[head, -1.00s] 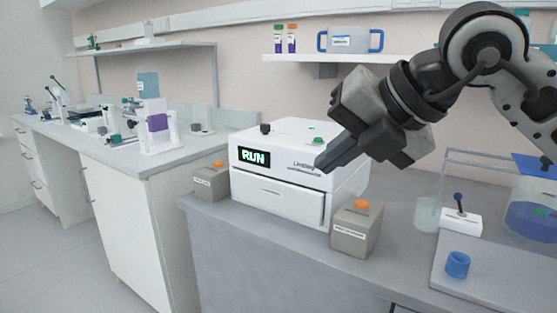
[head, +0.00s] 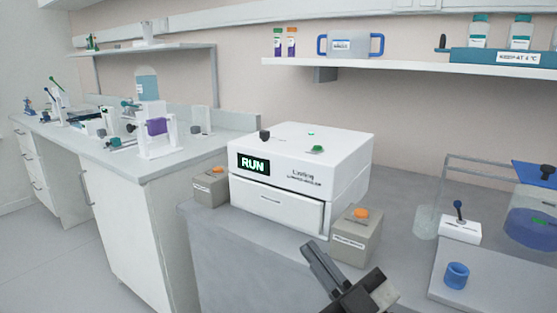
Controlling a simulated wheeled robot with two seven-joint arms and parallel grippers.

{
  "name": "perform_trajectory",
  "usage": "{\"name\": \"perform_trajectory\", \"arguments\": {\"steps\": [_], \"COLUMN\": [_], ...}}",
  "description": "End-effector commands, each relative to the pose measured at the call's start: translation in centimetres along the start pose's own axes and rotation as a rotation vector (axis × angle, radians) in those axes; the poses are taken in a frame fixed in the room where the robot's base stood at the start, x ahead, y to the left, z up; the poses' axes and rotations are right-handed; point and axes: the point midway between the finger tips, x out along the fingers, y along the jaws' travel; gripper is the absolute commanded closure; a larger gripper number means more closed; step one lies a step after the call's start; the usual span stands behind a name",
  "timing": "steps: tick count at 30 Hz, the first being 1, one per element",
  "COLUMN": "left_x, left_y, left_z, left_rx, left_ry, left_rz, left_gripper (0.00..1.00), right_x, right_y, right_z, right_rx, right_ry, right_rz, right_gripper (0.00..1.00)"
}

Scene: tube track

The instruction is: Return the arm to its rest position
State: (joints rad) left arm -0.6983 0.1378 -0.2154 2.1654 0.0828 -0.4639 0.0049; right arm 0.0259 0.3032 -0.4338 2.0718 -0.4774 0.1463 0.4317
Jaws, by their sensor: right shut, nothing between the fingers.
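My right gripper (head: 322,262) shows at the bottom of the head view, low in front of the bench. Its dark fingers point up and to the left, shut with nothing between them. Its tips are apart from the white machine (head: 296,176), which stands behind it with its lid down and a green "RUN" display (head: 253,163). The rest of my right arm is outside the frame. My left gripper is not in view.
A grey box with an orange knob (head: 355,238) stands just behind my right gripper; another (head: 210,188) is left of the machine. A blue cup (head: 456,275) sits on a pale tray at right. A shelf (head: 420,66) with bottles spans the wall above.

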Motion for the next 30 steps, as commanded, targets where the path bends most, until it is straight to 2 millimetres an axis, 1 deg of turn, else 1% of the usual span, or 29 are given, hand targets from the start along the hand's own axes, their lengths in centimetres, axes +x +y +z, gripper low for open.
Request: {"name": "perform_trajectory", "arguments": {"steps": [1, 2, 3, 5, 6, 8, 9, 12, 15, 17, 19, 30], "left_x": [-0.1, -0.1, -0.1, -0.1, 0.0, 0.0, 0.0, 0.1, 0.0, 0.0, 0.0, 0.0], "left_y": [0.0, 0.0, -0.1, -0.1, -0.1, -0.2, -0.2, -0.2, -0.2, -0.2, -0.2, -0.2], "left_z": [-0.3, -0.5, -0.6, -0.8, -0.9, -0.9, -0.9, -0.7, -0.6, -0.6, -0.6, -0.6], "left_rx": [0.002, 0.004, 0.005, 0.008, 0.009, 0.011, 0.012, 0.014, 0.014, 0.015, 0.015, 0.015], "left_ry": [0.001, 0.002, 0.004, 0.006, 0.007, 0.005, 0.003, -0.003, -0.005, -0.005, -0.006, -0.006], "left_rz": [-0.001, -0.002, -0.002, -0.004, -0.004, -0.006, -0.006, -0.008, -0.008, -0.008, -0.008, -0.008], "left_gripper": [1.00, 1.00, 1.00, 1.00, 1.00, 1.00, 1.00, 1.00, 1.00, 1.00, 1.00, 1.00], "right_x": [-2.8, -4.3, -6.6, -10.2, -12.7, -16.2, -18.3, -22.8, -25.7, -26.6, -27.1, -27.1], "right_y": [-0.1, -0.2, -0.6, -1.5, -2.3, -3.6, -4.6, -6.7, -8.2, -8.7, -9.0, -9.0], "right_z": [3.2, 4.9, 7.0, 9.7, 11.2, 12.8, 13.6, 14.7, 15.1, 15.2, 15.2, 15.2], "right_rx": [0.080, 0.116, 0.163, 0.226, 0.266, 0.322, 0.354, 0.425, 0.469, 0.484, 0.492, 0.492], "right_ry": [-0.153, -0.234, -0.341, -0.497, -0.595, -0.728, -0.806, -0.961, -1.057, -1.090, -1.105, -1.105], "right_rz": [0.076, 0.111, 0.151, 0.196, 0.216, 0.236, 0.243, 0.248, 0.244, 0.241, 0.240, 0.240], "right_gripper": [1.00, 1.00, 1.00, 1.00, 1.00, 1.00, 1.00, 1.00, 1.00, 1.00, 1.00, 1.00]}}
